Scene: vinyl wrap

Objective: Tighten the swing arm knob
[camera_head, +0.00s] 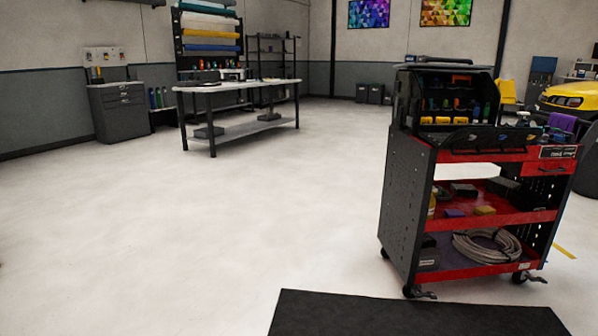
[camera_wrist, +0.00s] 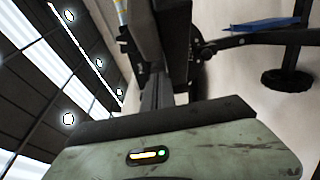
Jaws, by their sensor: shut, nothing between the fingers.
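I cannot make out a swing arm knob for certain in either view. In the wrist view, a thin black bar (camera_wrist: 252,40) runs toward the right edge. A dark round piece (camera_wrist: 288,80) is close below the bar's right end; I cannot tell whether it is a knob, a foot or a wheel. My gripper's fingers do not show clearly in either view. A worn pale green panel (camera_wrist: 215,150) with a small yellow and green light fills the bottom of the wrist view, and dark upright parts stand above it, possibly my own body.
In the head view, a red and black tool cart (camera_head: 408,200) stands at the right, a dark mat (camera_head: 400,315) before it. A workbench (camera_head: 240,85) and a grey drawer cabinet (camera_head: 118,112) are at the back. Open pale floor (camera_head: 200,220) lies at left and centre.

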